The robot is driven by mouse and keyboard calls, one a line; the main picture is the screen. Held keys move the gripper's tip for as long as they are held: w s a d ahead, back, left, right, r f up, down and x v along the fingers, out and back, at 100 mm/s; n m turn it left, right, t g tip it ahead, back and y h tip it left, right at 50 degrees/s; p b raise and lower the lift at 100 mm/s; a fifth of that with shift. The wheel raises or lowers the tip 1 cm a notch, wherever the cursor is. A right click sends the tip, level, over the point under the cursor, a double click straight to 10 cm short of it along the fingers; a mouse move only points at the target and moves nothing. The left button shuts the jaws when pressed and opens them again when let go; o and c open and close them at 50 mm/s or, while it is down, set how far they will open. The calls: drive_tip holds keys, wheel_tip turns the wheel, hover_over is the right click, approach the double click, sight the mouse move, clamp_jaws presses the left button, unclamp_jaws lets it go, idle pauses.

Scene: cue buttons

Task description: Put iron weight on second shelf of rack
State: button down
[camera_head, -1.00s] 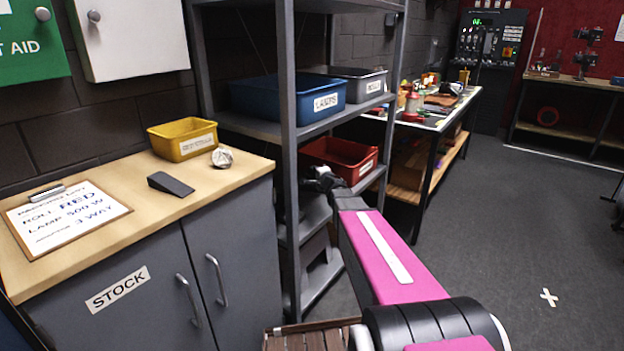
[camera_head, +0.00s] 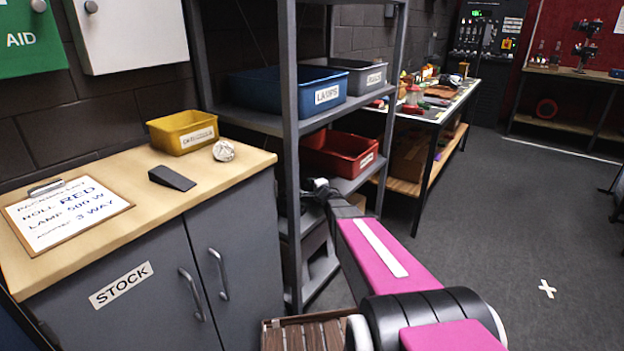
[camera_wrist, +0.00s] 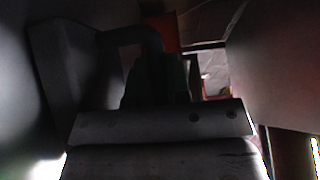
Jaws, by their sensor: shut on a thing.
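The grey metal rack (camera_head: 291,150) stands in the middle of the head view. My gripper (camera_head: 318,187) is at the rack behind its front post, just below the level of the shelf with the red bin. In the wrist view my gripper (camera_wrist: 160,125) is shut on a dark thing (camera_wrist: 155,85), which I take to be the iron weight. Its outline is hard to make out in shadow. In the head view the fingertips and the held thing are mostly hidden by the post and my arm, so I cannot tell whether it touches a shelf.
A blue lamps bin (camera_head: 285,90) and a grey bin (camera_head: 350,78) fill an upper shelf. A red bin (camera_head: 345,152) sits on the shelf below. The stock cabinet (camera_head: 150,245) is left of the rack. A slatted wooden crate (camera_head: 305,335) is on the floor in front.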

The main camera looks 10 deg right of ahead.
drive_tip(key=shift+f, duration=0.15)
drive_tip(key=c, duration=1.1)
unclamp_jaws()
drive_tip(key=shift+f, duration=0.15)
